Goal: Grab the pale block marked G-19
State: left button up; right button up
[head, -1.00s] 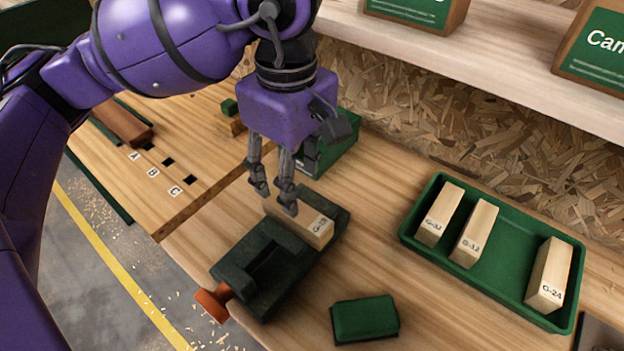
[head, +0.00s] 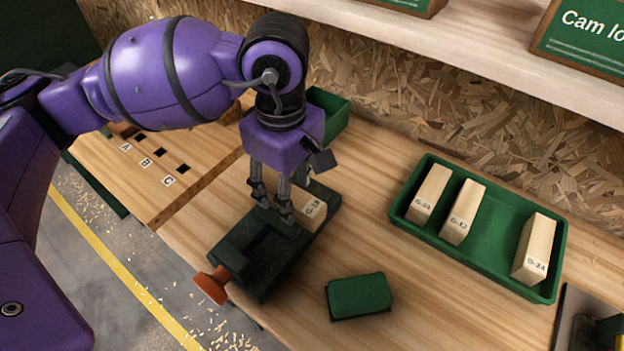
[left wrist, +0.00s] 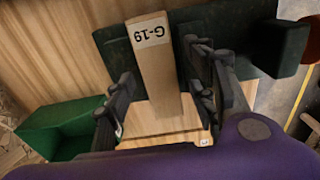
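The pale block marked G-19 (head: 312,208) sits in a dark green vise (head: 262,250) with an orange-red handle on the bench. In the left wrist view the block (left wrist: 155,65) runs lengthwise between my fingers, label at the far end. My left gripper (head: 272,200) is open over the block, its fingers pointing down. In the left wrist view the left gripper (left wrist: 165,88) has one finger on each side of the block, with apparent gaps. The fingers hide part of the block in the head view. My right gripper is not in view.
A green tray (head: 480,265) at the right holds three pale blocks, one marked G-24 (head: 534,250). A small green block (head: 360,296) lies in front. A green bin (head: 332,115) stands behind my gripper. A shelf (head: 480,55) overhangs the back.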

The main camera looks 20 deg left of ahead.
pick_arm(q)
jog(key=c, duration=1.1)
jog(key=shift+r, duration=0.1)
